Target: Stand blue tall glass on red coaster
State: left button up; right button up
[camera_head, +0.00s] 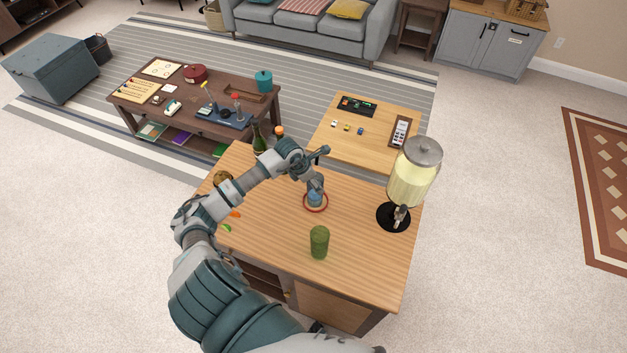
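The blue glass (315,200) is upright within the outline of the red coaster (316,210) on the wooden bar counter. Only the coaster's red rim shows around the glass's base. My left gripper (315,184) points down at the top of the glass, and its fingers overlap the glass's upper part. The fingers are too small and too much covered to tell whether they grip it. I cannot tell whether the glass's base touches the coaster. My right gripper is out of view.
A green glass (319,243) stands nearer on the counter (365,260). A drink dispenser (412,180) stands at the right. The counter between the coaster and dispenser is clear.

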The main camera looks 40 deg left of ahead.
pick_arm(q)
jog(key=b+v, duration=0.1)
jog(key=v, duration=1.1)
jog(key=shift+b, duration=0.3)
jog(key=shift+f, duration=0.1)
